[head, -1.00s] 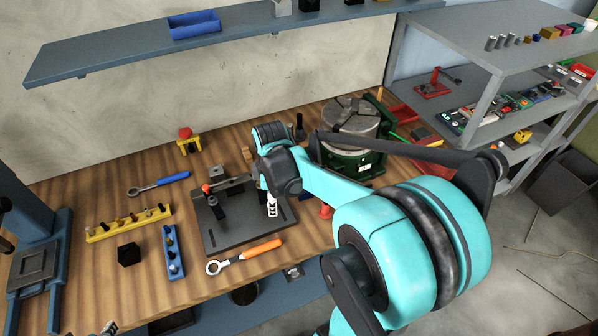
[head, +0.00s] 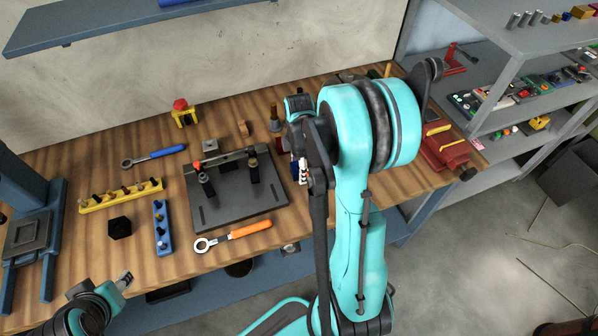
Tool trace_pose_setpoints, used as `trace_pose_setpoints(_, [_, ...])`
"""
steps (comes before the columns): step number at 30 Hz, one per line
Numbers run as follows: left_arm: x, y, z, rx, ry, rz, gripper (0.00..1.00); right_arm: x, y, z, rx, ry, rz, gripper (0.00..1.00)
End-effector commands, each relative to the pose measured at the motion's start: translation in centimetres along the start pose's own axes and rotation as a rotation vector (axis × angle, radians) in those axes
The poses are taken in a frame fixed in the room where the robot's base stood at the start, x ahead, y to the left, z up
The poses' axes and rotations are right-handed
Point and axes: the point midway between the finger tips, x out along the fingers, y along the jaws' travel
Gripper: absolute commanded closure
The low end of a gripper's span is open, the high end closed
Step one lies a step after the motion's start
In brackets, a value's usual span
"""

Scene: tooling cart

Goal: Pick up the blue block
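My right gripper (head: 302,172) points down over the right part of the bench, beside the dark fixture plate. Only a narrow light fingertip shows below my teal wrist; its opening is hidden. A small dark blue patch (head: 293,173) shows directly left of that fingertip. I cannot tell whether it is the blue block or whether it is gripped. My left gripper (head: 125,280) is at the bench's front edge, lower left, away from the objects. It is too small to tell open from shut.
The fixture plate (head: 222,205) has a raised bar. An orange-handled wrench (head: 250,229), blue rack (head: 162,229), yellow rack (head: 120,196), black block (head: 119,227) and blue-handled wrench (head: 160,154) lie nearby. A red vise (head: 443,148) sits right. My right arm covers much bench.

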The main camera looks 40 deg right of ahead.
Motion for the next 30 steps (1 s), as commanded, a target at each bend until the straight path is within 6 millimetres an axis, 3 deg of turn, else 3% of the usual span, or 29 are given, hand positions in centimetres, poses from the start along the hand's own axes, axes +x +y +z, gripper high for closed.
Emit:
trace_pose_setpoints(5, [-0.1,0.0,-0.1,0.000,0.000,0.000,0.60,-0.1,0.0,0.0,0.000,0.000,0.000,0.33])
trace_pose_setpoints(12, [-0.1,0.0,-0.1,0.000,0.000,0.000,0.60,-0.1,0.0,0.0,0.000,0.000,0.000,0.93])
trace_pose_setpoints(22, [-0.2,0.0,-0.2,0.000,0.000,0.000,0.60,-0.5,0.0,0.0,0.001,0.000,0.000,0.95])
trace_pose_setpoints(30, [-1.8,0.0,-1.3,0.000,0.000,0.000,0.60,-5.6,0.0,0.0,0.001,0.000,0.000,0.95])
